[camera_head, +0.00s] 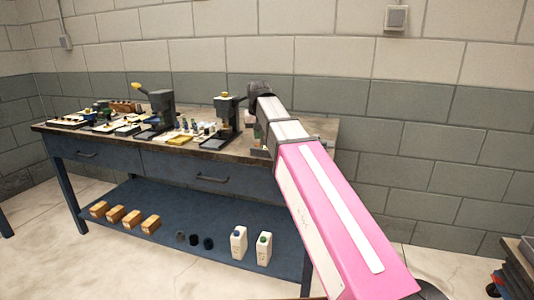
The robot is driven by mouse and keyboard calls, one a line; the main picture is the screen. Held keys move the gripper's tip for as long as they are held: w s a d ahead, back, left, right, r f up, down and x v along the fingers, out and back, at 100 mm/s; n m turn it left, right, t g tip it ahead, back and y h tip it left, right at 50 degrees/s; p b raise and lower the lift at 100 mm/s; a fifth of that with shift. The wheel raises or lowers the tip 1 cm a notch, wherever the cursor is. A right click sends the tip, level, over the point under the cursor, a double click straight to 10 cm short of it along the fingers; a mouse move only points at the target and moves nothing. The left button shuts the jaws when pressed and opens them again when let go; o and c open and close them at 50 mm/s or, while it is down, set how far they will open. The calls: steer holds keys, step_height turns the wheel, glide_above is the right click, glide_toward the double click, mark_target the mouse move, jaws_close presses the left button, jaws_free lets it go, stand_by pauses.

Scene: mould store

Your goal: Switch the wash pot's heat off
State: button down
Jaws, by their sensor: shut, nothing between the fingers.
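I cannot make out the wash pot or its heat switch for certain. My pink and white arm crosses the right end of the workbench (163,144) and covers much of that end. Small grey and reddish parts (259,137) of something show just left of the arm there, too small to tell what they are. My gripper is not visible; the arm reaches up to a dark joint over the bench, and what lies beyond it is hidden.
Small tools and parts crowd the left and middle. The lower shelf (190,228) holds wooden blocks, dark cups and two white bottles (239,243). A cart edge (520,262) shows at right.

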steer(key=shift+f, duration=1.2)
stand_by(0.9)
step_height(320, 180, up, 10)
stand_by(1.3)
